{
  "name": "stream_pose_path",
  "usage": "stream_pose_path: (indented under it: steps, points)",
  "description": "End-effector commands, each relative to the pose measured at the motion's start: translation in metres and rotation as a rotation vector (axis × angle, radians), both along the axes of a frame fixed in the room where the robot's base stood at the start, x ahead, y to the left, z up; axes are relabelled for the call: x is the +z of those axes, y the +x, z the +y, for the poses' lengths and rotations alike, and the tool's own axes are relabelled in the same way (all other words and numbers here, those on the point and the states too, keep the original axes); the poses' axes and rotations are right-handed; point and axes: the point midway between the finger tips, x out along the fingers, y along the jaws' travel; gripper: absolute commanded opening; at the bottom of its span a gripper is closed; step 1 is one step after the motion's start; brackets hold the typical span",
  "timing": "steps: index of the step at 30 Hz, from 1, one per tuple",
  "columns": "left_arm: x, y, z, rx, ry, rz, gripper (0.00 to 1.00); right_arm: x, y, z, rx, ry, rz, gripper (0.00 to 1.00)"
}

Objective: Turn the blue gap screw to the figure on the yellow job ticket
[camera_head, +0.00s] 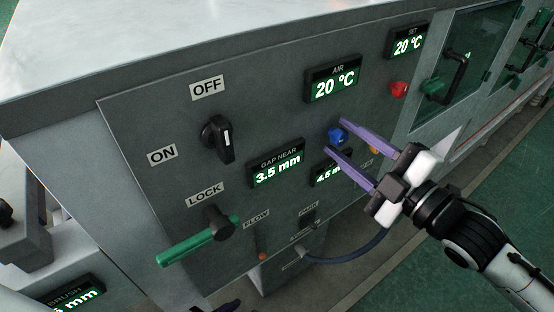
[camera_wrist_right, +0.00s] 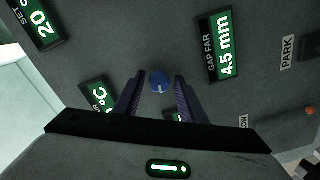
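The blue gap screw (camera_head: 336,134) sits on the grey control panel, above the display reading 4.5 mm (camera_head: 327,174). In the right wrist view the blue screw (camera_wrist_right: 160,81) lies between my right fingers, with a light mark on its face. My right gripper (camera_head: 337,138) is open, its purple fingers on either side of the screw; a gap shows around it and I see no grip. The wrist view labels the 4.5 mm display GAP FAR (camera_wrist_right: 222,47). I see no yellow job ticket.
The GAP NEAR display (camera_head: 276,165) reads 3.5 mm. A black OFF/ON switch (camera_head: 217,139), a green-handled LOCK lever (camera_head: 200,241), a red knob (camera_head: 398,89) and a partly hidden yellow knob (camera_head: 373,149) are on the panel. The AIR display (camera_head: 333,81) reads 20 °C.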

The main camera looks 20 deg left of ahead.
Motion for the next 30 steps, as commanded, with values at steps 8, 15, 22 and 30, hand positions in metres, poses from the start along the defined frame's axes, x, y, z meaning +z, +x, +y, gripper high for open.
stream_pose_path:
  steps: [8, 15, 22, 30]
  points:
    - [0.002, 0.0, 0.0, 0.0, 0.0, 0.001, 0.31, 0.001, -0.002, -0.004, -0.001, 0.0, 0.0, 0.37]
    - [0.009, 0.0, 0.0, 0.0, 0.0, 0.001, 0.31, 0.002, -0.016, -0.023, -0.001, 0.0, -0.001, 0.37]
    - [0.013, 0.0, 0.0, 0.0, 0.0, 0.001, 0.31, 0.001, -0.029, -0.042, -0.002, -0.001, 0.001, 0.37]
    - [0.014, 0.0, 0.0, 0.0, 0.0, 0.001, 0.31, 0.001, -0.035, -0.049, 0.0, 0.001, -0.002, 0.37]
